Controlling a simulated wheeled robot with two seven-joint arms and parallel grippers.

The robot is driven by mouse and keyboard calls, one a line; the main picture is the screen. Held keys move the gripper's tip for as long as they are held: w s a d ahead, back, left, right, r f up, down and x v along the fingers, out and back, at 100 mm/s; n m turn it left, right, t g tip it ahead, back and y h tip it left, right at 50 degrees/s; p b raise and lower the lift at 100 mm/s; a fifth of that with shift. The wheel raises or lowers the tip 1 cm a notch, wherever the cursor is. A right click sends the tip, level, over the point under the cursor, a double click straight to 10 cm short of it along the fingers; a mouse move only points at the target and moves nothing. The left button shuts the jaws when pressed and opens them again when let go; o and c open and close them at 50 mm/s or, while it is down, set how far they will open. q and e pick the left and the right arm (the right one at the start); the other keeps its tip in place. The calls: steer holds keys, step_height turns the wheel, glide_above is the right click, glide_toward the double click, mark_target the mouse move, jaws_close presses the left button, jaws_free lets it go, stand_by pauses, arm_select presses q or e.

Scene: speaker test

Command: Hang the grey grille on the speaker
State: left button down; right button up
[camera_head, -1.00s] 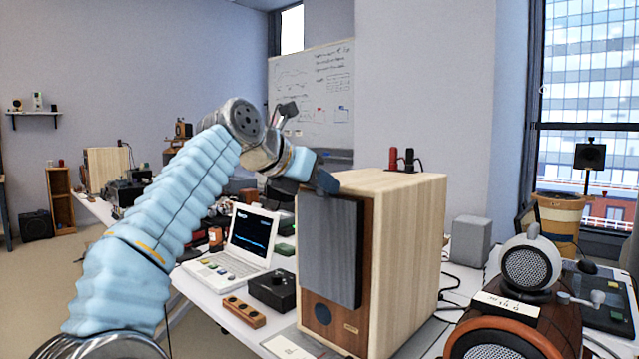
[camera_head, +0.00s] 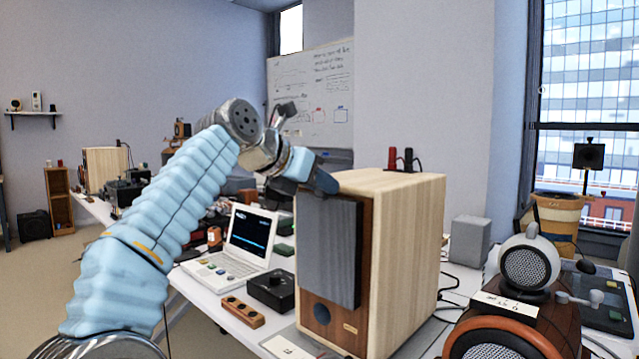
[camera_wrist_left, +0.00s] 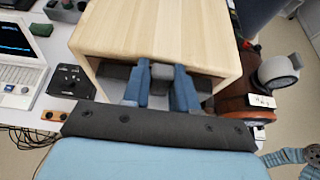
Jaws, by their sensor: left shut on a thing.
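The grey grille (camera_head: 329,250) is an upright flat panel against the front of the wooden speaker (camera_head: 408,260), covering most of the front's upper part. The speaker's lower front, with a round port and a small label, shows below it. My left gripper (camera_head: 322,186) is at the grille's top edge, shut on it. Whether the grille touches the speaker front is unclear. My right gripper is not in view.
A white laptop (camera_head: 240,240), a black knob box (camera_head: 272,290) and a small wooden block (camera_head: 242,311) stand left of the speaker. Red and black plugs (camera_head: 400,159) rise behind its top. A round brown speaker (camera_head: 520,325) stands close on the right.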

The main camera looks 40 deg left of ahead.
arm_select(q)
steer(key=shift+f+b, duration=0.4)
steer(key=shift+f, duration=0.15)
stand_by(0.6)
steer(key=c, duration=0.8)
jaws_free()
steer(key=shift+s, duration=0.1)
steer(key=v, duration=1.3)
steer(key=shift+s+p, duration=0.25)
steer(key=shift+p, duration=0.2)
steer(key=shift+a+r, duration=0.1)
